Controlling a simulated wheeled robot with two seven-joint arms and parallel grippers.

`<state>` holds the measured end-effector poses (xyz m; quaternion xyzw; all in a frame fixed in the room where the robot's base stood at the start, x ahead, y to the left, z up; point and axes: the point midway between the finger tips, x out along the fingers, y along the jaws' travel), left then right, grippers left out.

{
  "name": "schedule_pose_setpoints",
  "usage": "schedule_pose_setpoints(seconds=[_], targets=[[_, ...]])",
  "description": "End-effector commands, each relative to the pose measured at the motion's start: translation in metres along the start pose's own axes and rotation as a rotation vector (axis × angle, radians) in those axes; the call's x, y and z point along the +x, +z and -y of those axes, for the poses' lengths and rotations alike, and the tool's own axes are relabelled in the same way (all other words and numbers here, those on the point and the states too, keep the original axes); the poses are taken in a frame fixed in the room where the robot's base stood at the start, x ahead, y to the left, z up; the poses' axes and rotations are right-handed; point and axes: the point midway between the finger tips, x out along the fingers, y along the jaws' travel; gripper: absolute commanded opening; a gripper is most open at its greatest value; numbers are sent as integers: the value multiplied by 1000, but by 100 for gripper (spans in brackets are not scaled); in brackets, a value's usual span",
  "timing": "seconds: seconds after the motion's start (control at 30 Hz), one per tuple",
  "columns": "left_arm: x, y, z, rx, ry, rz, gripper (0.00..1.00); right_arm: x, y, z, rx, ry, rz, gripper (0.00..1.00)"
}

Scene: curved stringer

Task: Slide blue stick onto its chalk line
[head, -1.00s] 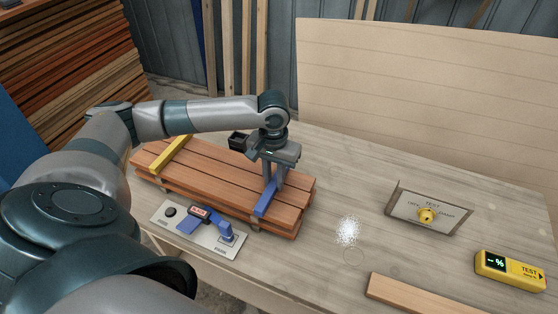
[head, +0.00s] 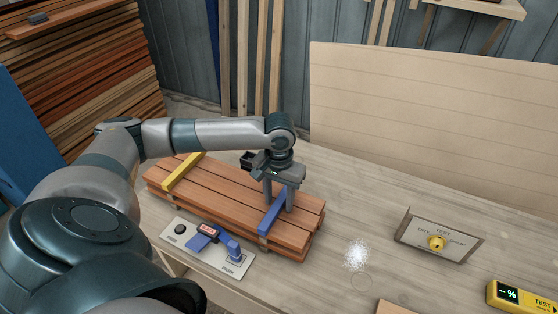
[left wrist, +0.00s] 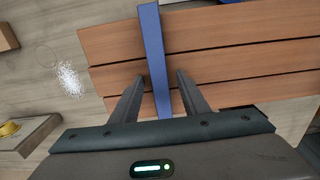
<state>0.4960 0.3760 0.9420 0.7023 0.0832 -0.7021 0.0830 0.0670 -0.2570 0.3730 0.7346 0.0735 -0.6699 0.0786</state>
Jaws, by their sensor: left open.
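The blue stick (head: 271,214) lies across the reddish-brown boards (head: 224,195) near their right end. It also shows in the left wrist view (left wrist: 153,50), running between my two fingers. My left gripper (head: 280,208) points down over the stick. Its fingers (left wrist: 156,88) are open, one on each side of the stick, with a gap to each. A yellow stick (head: 183,171) lies across the boards near their left end. I cannot make out a chalk line on the boards. My right gripper is not in view.
A panel with a blue lever (head: 228,246) sits in front of the boards. White powder (head: 357,255) and a faint circle lie to the right. The bench between is clear.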

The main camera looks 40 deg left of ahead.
Motion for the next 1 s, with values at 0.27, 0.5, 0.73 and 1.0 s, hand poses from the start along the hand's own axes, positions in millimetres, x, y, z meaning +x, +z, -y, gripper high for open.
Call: schedule_pose_setpoints(seconds=[0.27, 0.5, 0.73, 1.0], targets=[[-10, -1, 0, -1, 0, -2, 42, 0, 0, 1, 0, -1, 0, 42], [-43, -1, 0, 0, 1, -3, 42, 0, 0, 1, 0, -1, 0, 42], [-84, -1, 0, 0, 2, -4, 42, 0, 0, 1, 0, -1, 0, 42], [-115, 0, 0, 0, 1, -1, 42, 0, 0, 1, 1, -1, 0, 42]])
